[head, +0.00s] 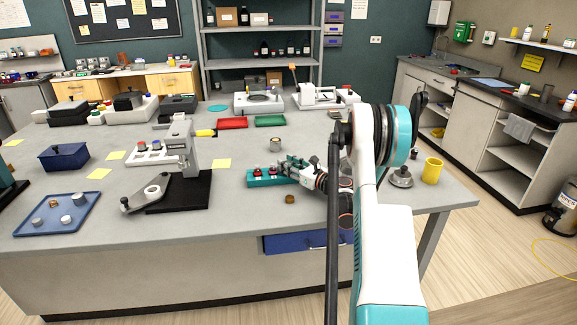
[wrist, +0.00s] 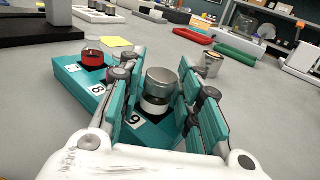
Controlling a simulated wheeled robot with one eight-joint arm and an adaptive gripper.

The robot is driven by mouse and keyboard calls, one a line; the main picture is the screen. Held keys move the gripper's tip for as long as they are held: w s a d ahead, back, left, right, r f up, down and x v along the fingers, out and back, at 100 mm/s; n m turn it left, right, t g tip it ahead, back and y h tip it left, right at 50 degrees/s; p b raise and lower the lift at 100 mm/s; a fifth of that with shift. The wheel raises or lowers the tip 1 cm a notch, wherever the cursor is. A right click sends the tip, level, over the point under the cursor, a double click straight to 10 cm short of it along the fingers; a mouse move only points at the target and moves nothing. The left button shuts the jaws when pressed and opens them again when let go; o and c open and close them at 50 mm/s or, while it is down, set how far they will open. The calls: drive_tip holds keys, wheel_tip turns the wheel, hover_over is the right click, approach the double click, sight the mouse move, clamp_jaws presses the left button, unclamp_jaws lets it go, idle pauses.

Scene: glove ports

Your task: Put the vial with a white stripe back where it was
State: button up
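My gripper (wrist: 163,62) has a teal-padded finger on each side of this vial. A narrow gap shows at its left; contact on the right is unclear. The fingers look open around it. A red vial (wrist: 92,58) stands in the rack near label 7. The vial's base is partly hidden.
A metal cup (wrist: 211,64) stands just beyond the rack. A small brown object (head: 290,199) lies in front of the rack. A grey press stand (head: 182,165) and a blue tray (head: 45,228) are to the left. A yellow mug (head: 432,171) stands right of my arm.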

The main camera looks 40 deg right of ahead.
drive_tip(key=shift+r, duration=0.1)
drive_tip(key=shift+s+d, duration=0.1)
drive_tip(key=shift+s, duration=0.15)
drive_tip(key=s+p, duration=0.1)
drive_tip(key=s, duration=0.6)
drive_tip(key=s+d+p, duration=0.1)
drive_tip(key=s, duration=0.3)
drive_tip(key=shift+s+p, duration=0.2)
drive_tip(key=shift+p, duration=0.15)
